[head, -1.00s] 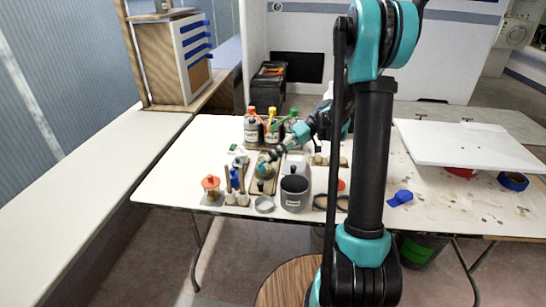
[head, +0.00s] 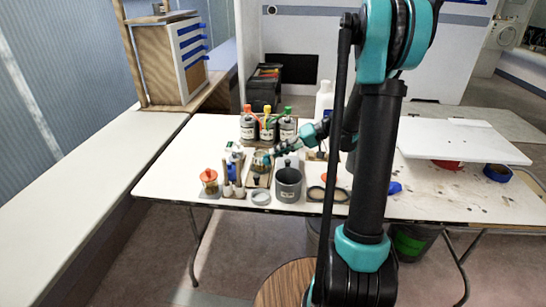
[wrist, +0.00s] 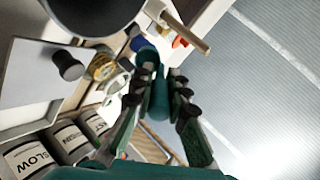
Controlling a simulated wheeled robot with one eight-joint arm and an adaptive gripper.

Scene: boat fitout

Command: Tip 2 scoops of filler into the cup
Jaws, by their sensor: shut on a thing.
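My gripper (wrist: 163,100) is shut on a teal, rounded object (wrist: 149,62) that looks like a scoop; whether it holds filler cannot be told. In the head view my gripper (head: 276,154) is small, over the left-middle of the table, just behind and left of the dark grey cup (head: 288,186). The cup stands upright on the table; what looks like its dark rim and mouth shows large at the top of the wrist view (wrist: 112,12). A small jar with yellowish contents (wrist: 103,67) is left of the teal object in the wrist view.
An orange-lidded jar (head: 209,181), a grey ring (head: 261,197) and upright sticks crowd the left front. A white board (head: 462,142) lies to the right; a blue item (head: 393,188) is partly behind my arm.

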